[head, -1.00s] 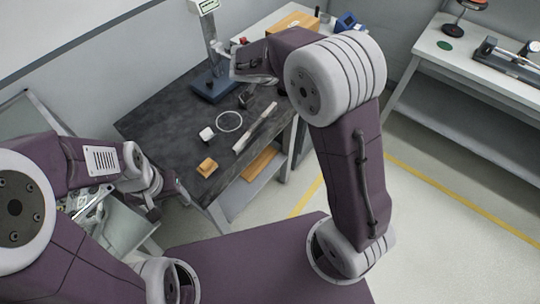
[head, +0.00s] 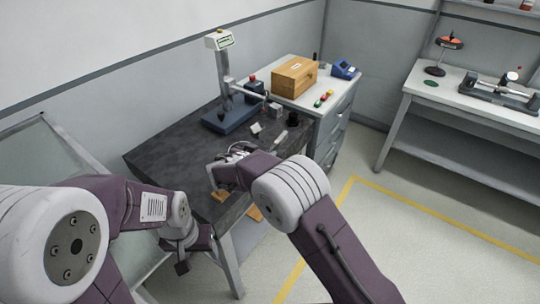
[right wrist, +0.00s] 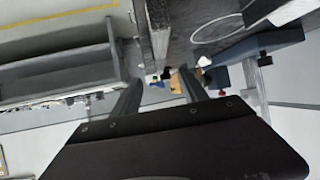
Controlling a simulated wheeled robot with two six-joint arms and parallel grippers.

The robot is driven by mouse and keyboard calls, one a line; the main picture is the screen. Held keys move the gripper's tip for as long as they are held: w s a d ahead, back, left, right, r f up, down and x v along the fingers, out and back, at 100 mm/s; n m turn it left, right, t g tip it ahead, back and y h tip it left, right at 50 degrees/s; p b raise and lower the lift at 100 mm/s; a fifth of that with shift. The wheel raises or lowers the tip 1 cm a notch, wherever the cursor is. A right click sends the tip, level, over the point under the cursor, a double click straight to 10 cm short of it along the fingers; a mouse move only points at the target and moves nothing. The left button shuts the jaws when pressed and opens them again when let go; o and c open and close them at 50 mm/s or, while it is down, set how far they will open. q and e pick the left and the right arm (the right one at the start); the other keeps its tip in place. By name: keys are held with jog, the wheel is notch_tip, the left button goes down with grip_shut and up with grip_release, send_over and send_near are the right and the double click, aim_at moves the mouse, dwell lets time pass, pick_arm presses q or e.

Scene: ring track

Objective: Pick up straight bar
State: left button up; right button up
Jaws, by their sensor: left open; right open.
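The straight bar is a long light-grey strip on the dark workbench (head: 165,153). In the head view only its far end (head: 280,138) shows; my right arm hides the rest. In the right wrist view what looks like the bar (right wrist: 159,32) lies beyond the fingertips, near the bench edge. My right gripper (head: 216,176) is over the bench, open and empty; its two spread fingers (right wrist: 157,88) show in the wrist view, apart from the bar. My left gripper (head: 182,264) is open, low beside the bench's front left.
A thin ring (right wrist: 216,27) lies beside the bar. A stand with a blue base (head: 232,116) is at the bench's back. A wooden block (head: 221,195) sits near the front edge. A drawer cabinet with a wooden box (head: 294,77) adjoins at right. Open floor lies right.

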aim_at(270, 150)
jog(key=x, duration=0.3)
jog(key=shift+w+d+f+p, duration=0.15)
jog(key=shift+w+f+p, duration=0.05)
jog(key=shift+p, duration=0.15)
jog(key=p+x, duration=0.1)
jog(key=x, duration=0.3)
jog(key=shift+s+f, duration=0.1)
jog(key=shift+f, duration=0.25)
jog(key=shift+r, duration=0.1)
jog(key=c, duration=0.5)
grip_shut()
